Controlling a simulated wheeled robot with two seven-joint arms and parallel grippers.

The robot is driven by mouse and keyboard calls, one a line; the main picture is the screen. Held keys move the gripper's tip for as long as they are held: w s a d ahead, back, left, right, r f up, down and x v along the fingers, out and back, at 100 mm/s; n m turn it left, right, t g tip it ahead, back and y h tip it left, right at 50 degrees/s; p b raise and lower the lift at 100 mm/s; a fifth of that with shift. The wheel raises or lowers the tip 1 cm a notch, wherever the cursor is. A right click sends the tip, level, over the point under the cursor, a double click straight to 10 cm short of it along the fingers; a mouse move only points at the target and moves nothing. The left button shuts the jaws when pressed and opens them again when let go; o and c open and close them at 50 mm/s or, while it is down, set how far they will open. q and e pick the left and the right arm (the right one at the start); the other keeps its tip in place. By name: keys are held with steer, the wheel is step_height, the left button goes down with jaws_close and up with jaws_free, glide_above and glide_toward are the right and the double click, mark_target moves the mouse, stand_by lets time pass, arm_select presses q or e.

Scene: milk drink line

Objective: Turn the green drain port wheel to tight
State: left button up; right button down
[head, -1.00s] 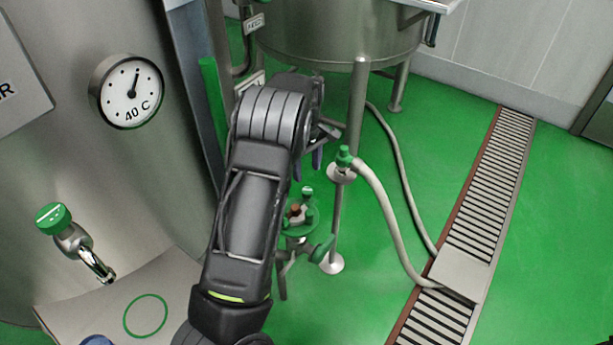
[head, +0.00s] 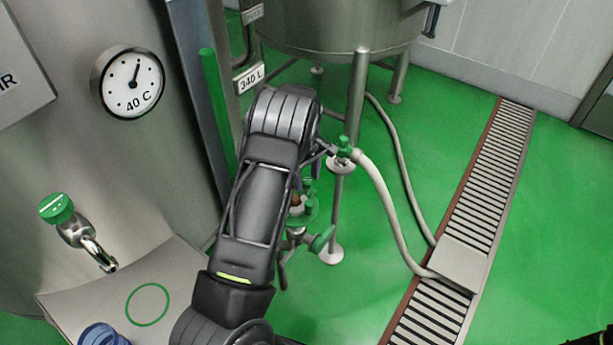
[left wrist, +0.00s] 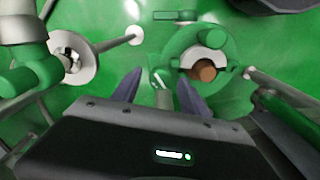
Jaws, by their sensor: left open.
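Green fittings with a round ring and a brown centre (head: 298,208) stand low on a metal stand beyond my left forearm. I cannot tell for certain which green part is the drain port wheel. In the left wrist view the green ring (left wrist: 215,38) with its brown centre lies ahead, right of the fingers. A smaller green part with a white mark (left wrist: 160,78) shows between the fingertips. My left gripper (left wrist: 157,90) is open and empty, above these fittings; I cannot tell whether it touches them. In the head view my arm mostly hides it.
A green hose valve (head: 344,148) with a pale hose stands just right of my left wrist. A steel tank (head: 330,30) on legs is behind. A floor drain (head: 490,180) runs at right. A tap with a green knob (head: 57,208) is at left.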

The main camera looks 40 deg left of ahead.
arm_select(q)
steer(key=shift+c, duration=0.3)
jaws_close()
stand_by(0.3)
